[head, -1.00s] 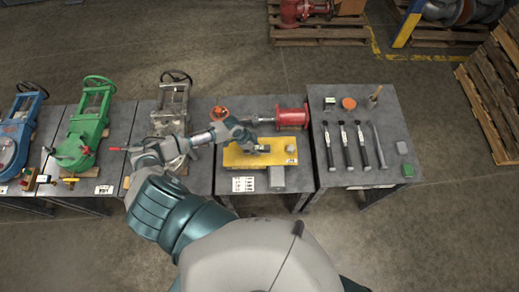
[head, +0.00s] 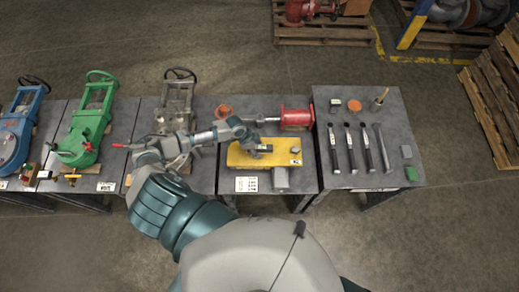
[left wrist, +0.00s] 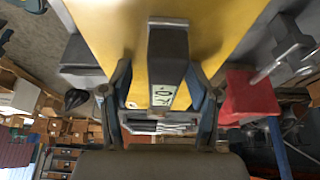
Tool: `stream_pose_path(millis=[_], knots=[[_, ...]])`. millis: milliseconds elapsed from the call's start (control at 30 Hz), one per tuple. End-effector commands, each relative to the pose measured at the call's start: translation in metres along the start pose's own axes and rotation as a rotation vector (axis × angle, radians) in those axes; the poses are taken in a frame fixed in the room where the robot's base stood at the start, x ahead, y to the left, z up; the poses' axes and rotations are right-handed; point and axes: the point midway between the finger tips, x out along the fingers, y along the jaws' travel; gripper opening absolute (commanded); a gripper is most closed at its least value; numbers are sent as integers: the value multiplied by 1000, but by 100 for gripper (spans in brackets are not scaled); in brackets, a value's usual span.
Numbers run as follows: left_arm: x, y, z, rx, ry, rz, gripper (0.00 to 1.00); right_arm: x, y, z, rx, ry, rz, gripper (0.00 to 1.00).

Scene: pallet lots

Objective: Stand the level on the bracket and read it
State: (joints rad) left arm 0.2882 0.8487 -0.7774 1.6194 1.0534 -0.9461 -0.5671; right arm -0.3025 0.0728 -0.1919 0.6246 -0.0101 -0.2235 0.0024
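The level (head: 264,148) is a small dark block on the yellow bracket (head: 238,157). In the left wrist view the level (left wrist: 167,50) shows a pale display (left wrist: 164,95) on its near end; its digits are sideways and too small to read surely. My left gripper (head: 254,146) is at the level, over the bracket. In the left wrist view its fingers (left wrist: 158,75) stand either side of the level, with yellow showing between the left finger and the level. The bracket's yellow face (left wrist: 105,25) fills the view behind it. My right gripper is out of view.
A grey block (head: 281,180) and white card (head: 246,184) are in front. Several dark-handled tools (head: 351,150) lie on the right table. Grey (head: 177,100), green (head: 86,130) and blue valves (head: 18,130) stand left.

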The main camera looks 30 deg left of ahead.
Motion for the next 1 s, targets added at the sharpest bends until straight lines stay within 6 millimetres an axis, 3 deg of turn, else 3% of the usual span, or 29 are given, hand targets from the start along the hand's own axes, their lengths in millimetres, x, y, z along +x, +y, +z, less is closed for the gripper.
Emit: stream_pose_path(millis=[300,500,1000], knots=[[-70,4,-8,6,-6,-6,60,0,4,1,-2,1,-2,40],[-100,6,-10,5,-6,-4,60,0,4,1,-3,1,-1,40],[-108,6,-8,3,-5,-1,60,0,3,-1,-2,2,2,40]])
